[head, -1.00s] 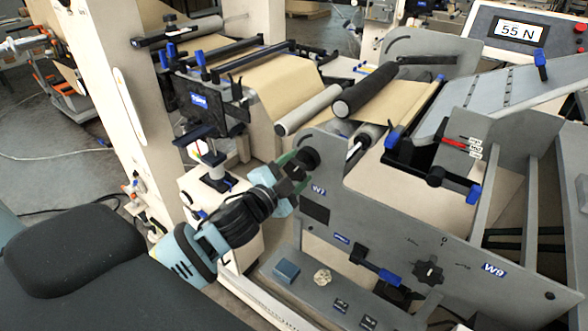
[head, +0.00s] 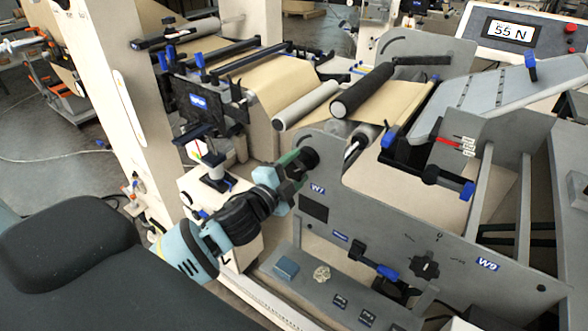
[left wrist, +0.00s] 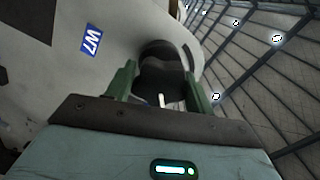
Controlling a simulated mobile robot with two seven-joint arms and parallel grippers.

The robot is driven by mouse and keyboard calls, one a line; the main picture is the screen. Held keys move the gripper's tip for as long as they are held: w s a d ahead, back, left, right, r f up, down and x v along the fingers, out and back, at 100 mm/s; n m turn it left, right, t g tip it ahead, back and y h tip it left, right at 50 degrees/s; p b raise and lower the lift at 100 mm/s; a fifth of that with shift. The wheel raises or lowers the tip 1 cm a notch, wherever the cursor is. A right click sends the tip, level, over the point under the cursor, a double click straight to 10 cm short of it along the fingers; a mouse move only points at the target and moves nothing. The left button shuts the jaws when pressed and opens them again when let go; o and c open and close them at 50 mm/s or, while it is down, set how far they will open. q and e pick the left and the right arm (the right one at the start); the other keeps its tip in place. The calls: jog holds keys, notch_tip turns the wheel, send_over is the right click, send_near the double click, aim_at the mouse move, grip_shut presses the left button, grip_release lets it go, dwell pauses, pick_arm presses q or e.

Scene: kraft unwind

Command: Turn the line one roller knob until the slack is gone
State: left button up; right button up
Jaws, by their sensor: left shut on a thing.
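My left gripper (head: 298,164) is shut on this knob. In the left wrist view the dark knob (left wrist: 165,75) stands between the two green fingers of my gripper (left wrist: 160,88), with a white mark on it. Brown kraft web (head: 385,103) runs over the rollers behind the plate. The display (head: 509,30) reads 55 N. My right gripper is not in view.
A white post (head: 120,90) stands at left.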

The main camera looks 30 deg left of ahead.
pick_arm(q)
jog(key=o, duration=1)
jog(key=shift+c, duration=0.2)
jog(key=s, duration=0.2)
jog(key=s+p, duration=0.1)
jog(key=s, duration=0.2)
jog(key=shift+a+r, duration=0.15)
jog(key=shift+a, duration=0.05)
jog(key=shift+s, duration=0.4)
jog(key=shift+s+a, duration=0.1)
jog(key=shift+s, duration=0.55)
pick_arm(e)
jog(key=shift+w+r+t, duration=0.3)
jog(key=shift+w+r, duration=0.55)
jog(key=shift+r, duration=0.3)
